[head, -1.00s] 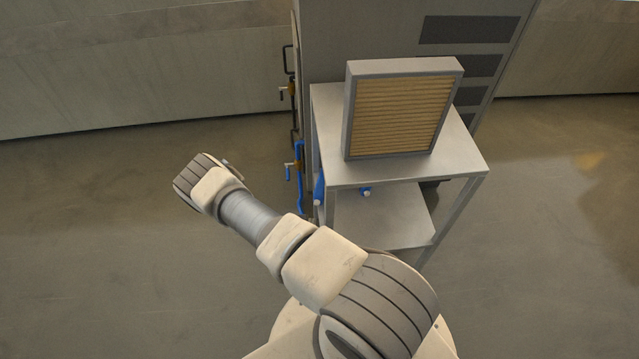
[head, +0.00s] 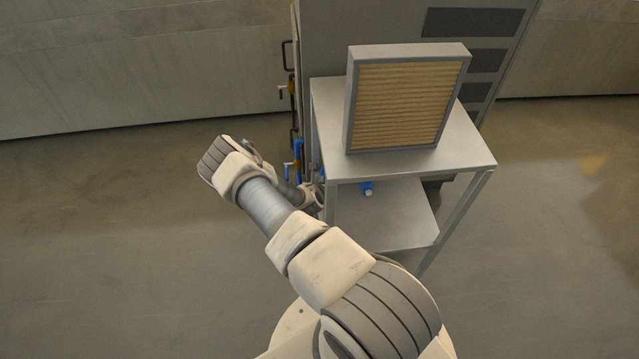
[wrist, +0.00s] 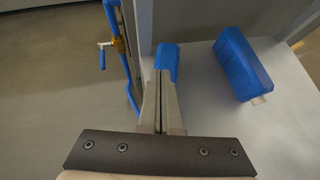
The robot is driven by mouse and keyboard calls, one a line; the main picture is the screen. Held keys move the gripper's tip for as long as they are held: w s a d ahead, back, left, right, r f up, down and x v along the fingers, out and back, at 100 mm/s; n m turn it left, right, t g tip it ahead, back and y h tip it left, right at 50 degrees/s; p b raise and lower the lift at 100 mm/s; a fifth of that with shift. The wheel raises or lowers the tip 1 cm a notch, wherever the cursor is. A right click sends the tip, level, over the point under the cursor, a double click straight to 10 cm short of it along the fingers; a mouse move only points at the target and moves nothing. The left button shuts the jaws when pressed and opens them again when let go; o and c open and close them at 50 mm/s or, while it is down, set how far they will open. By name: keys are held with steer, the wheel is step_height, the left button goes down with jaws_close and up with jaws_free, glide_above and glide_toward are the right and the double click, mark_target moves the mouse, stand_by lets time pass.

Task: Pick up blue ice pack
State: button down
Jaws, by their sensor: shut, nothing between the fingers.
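Two blue objects show in the wrist view, and I cannot tell for sure which is the ice pack. One blue block (wrist: 167,57) is just beyond my fingertips, at the shelf's left edge, its near part hidden by the fingers. The other blue block (wrist: 240,62), with a pale cap, lies on the shelf to the right; it also shows in the head view (head: 367,186) under the cart's top. My gripper (wrist: 161,76) is shut and empty, overlapping the nearer block in the picture; contact is unclear. In the head view my arm reaches to the cart's left side.
The grey cart (head: 465,150) carries a framed pleated filter (head: 405,105) on top. Its lower shelf (head: 390,225) has clear room. A tall grey cabinet (head: 370,25) stands behind, with handles and a blue bar (wrist: 112,20) at left. Open floor lies left.

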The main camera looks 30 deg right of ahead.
steer(key=shift+s+f, duration=0.1)
steer(key=shift+f, duration=0.2)
steer(key=s+a+p, duration=0.2)
steer(key=shift+s, duration=0.3)
steer(key=shift+s+a+f, duration=0.2)
steer(key=shift+s, duration=0.05)
steer(key=shift+r, duration=0.15)
steer(key=shift+r+p, duration=0.65)
steer(key=shift+p, duration=0.2)
steer(key=shift+w, duration=0.15)
